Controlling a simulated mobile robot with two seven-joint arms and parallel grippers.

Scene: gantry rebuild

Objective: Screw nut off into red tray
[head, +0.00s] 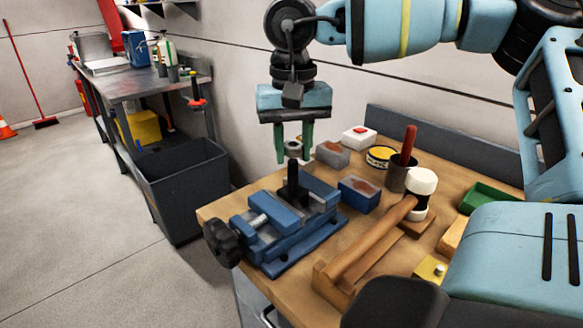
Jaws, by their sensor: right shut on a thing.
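A blue vise (285,230) stands on the wooden bench and holds an upright black bolt (292,182). A small grey nut (293,149) is at the top of the bolt, between the green fingertips of my right gripper (294,146). My right gripper points straight down over the vise and is shut on the nut. I cannot tell whether the nut still touches the bolt's thread. I see no red tray; a green tray (491,196) lies at the right of the bench. My left gripper is not in view.
Blue-grey blocks with reddish tops (359,194) stand close behind the vise. A mallet (421,185), a dark cup with a red-handled tool (398,176) and a wooden piece (365,245) crowd the right. A dark bin (185,195) stands on the floor left of the bench.

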